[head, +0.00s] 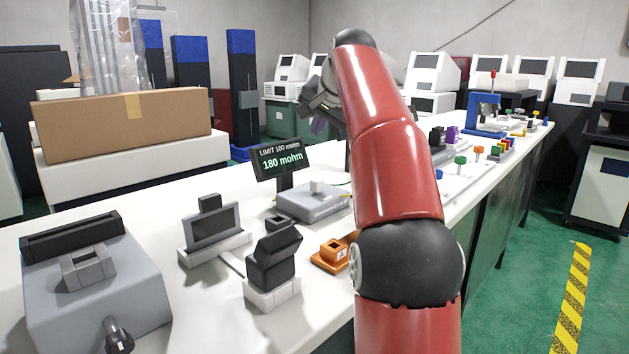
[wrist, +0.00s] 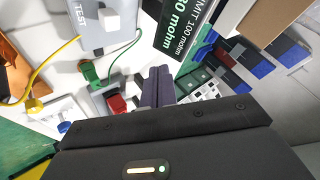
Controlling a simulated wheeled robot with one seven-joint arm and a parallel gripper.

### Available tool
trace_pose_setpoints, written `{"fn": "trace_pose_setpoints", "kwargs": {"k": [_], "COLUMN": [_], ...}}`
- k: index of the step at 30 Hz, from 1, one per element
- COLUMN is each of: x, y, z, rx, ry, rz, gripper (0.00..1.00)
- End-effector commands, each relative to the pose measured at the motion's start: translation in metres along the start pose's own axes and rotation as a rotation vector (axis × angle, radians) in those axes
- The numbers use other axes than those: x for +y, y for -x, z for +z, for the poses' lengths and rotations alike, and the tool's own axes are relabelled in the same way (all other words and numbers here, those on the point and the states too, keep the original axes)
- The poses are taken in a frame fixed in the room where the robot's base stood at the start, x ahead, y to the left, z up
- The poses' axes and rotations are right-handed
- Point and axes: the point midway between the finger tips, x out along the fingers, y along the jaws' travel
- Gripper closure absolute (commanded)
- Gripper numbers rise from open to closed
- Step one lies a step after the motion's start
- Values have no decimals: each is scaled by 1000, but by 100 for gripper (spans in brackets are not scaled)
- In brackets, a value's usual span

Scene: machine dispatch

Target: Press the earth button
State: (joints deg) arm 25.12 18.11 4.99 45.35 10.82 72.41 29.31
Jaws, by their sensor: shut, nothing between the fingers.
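A grey tester box (head: 310,204) stands on the white bench, with a raised white button (head: 317,187) on top. In the wrist view the white button (wrist: 108,20) sits near the top edge, beside the word TEST on the grey box (wrist: 88,30). Behind the box a black display (head: 283,160) reads LIMIT 100 mohm and 180 mohm. The label on the box front is too small to read. My gripper (head: 318,126) is up behind the box, partly hidden by my red arm. Its fingers (wrist: 158,84) are together and empty, apart from the button.
An orange fixture (head: 334,253) and a black clamp on a white block (head: 272,262) stand in front of the box. A yellow wire (wrist: 48,70) runs from the box.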

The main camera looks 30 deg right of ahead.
Motion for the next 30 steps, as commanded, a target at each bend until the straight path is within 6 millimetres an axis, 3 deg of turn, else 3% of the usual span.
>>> {"fn": "trace_pose_setpoints", "kwargs": {"k": [5,15,30], "x": [8,35,44], "y": [-10,-47,-60], "z": [8,35,44], "rx": [-2,0,0], "ry": [0,1,0], "rz": [2,0,0], "gripper": [100,100,100]}}
